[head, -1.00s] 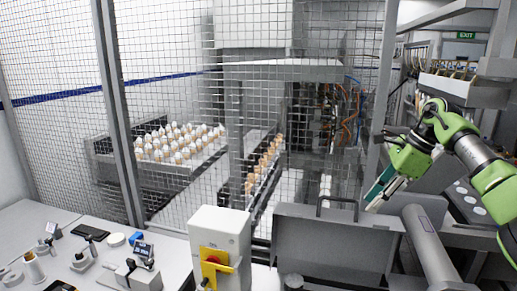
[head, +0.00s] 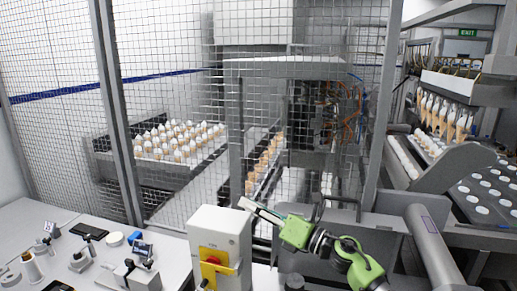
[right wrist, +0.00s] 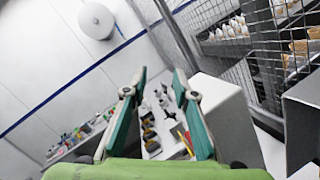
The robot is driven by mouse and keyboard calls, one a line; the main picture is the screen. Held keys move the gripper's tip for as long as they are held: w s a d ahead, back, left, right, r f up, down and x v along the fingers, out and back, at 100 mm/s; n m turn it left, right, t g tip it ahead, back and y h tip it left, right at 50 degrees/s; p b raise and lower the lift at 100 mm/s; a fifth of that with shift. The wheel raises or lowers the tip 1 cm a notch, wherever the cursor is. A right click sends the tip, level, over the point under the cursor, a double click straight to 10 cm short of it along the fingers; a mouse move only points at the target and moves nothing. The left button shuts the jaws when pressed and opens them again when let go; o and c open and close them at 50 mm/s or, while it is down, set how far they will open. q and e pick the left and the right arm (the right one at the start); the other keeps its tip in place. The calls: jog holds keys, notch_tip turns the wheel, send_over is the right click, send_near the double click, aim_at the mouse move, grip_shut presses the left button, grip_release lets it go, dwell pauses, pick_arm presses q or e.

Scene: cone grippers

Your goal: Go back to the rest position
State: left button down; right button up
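My right gripper (head: 250,206) is in the lower middle of the head view, in front of the mesh fence and just above and right of the grey control box. Its green arm comes up from the bottom right. In the right wrist view the two teal-sided fingers of this gripper (right wrist: 158,80) stand apart with nothing held between them. My left gripper does not show in either view.
The control box (head: 218,240) with a red button and yellow handle stands close below the gripper. The mesh fence (head: 180,95) is behind. A white table (head: 40,215) with small parts lies left. Hanging cones (head: 440,112) and a tray with white discs (head: 485,200) are right.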

jog(key=s+d+f+m+t+h, duration=0.2)
jog(key=s+d+f+m+h, duration=0.55)
jog(key=m, duration=0.75)
jog(key=s+d+f+m+t+h, duration=0.1)
jog(key=s+d+f+m+h, duration=0.4)
jog(key=d+f+m+h, duration=0.8)
jog(key=s+d+f+m+g+y, duration=0.15)
jog(key=s+f+m+g, duration=0.4)
jog(key=s, duration=1.05)
jog(key=s+f+m+g+y, duration=0.3)
jog(key=s+f+m+g, duration=0.3)
jog(key=s, duration=0.9)
notch_tip(320, 180, down, 33)
jog(key=s+n+b, duration=0.2)
jog(key=s+b, duration=0.1)
jog(key=b, duration=0.2)
jog(key=s+d+f+g+b, duration=0.1)
jog(key=s+d+f+b, duration=0.2)
jog(key=s+f, duration=1.3)
jog(key=shift+f, duration=0.95)
